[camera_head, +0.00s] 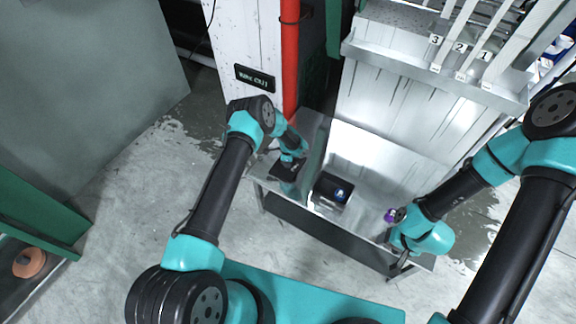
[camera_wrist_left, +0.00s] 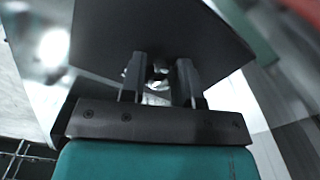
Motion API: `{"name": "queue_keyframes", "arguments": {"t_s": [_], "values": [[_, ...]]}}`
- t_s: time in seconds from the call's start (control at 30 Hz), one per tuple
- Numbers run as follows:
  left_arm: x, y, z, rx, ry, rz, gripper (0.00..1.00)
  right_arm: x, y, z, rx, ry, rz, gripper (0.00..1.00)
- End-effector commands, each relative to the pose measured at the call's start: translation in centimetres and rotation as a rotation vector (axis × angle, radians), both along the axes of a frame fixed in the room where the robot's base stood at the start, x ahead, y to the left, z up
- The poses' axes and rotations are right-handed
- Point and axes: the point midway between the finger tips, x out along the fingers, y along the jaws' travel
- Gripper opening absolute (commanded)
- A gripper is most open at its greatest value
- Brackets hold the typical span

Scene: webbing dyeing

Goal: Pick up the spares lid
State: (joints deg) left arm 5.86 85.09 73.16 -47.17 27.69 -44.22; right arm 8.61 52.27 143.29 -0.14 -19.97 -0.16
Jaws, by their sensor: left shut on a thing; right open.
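The spares lid is a flat dark plate with a small metal knob (camera_wrist_left: 158,72) in the left wrist view. My left gripper (camera_wrist_left: 160,82) is shut on that knob, with one finger on each side. In the head view the dark lid (camera_head: 284,172) shows below my left gripper (camera_head: 288,160), at the left part of the metal bench. I cannot tell whether it is clear of the surface. A dark box (camera_head: 333,190) with something blue and white in it stands to the right. My right gripper (camera_head: 394,222) is open near the bench's right end.
The metal bench (camera_head: 375,155) has bare room between the dark box and my right arm. A small purple thing (camera_head: 390,215) is at my right gripper. A red pipe (camera_head: 290,60) and white pillar (camera_head: 245,40) stand behind. Numbered strips (camera_head: 460,45) hang at the upper right.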

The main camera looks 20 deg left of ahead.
Motion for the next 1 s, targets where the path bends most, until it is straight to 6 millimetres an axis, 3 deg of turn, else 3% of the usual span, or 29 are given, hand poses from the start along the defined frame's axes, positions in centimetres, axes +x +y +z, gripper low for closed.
{"name": "queue_keyframes", "arguments": {"t_s": [0.2, 0.57, 0.83, 1.0], "values": [[0.0, 0.0, 0.0, 0.000, 0.000, 0.000, 0.03, 0.0, 0.0, 0.0, 0.000, 0.000, 0.000, 0.57], [0.1, 0.0, 0.6, 0.000, -0.001, 0.000, 0.03, 0.0, 0.0, 0.0, 0.000, 0.000, 0.000, 0.57], [0.1, 0.0, 3.7, 0.000, -0.002, -0.002, 0.03, 0.0, 0.0, 0.0, 0.000, 0.000, 0.000, 0.57], [-2.1, -0.6, 3.7, 0.002, 0.002, -0.002, 0.03, 0.0, 0.0, 0.0, 0.000, 0.000, 0.000, 0.57]]}}
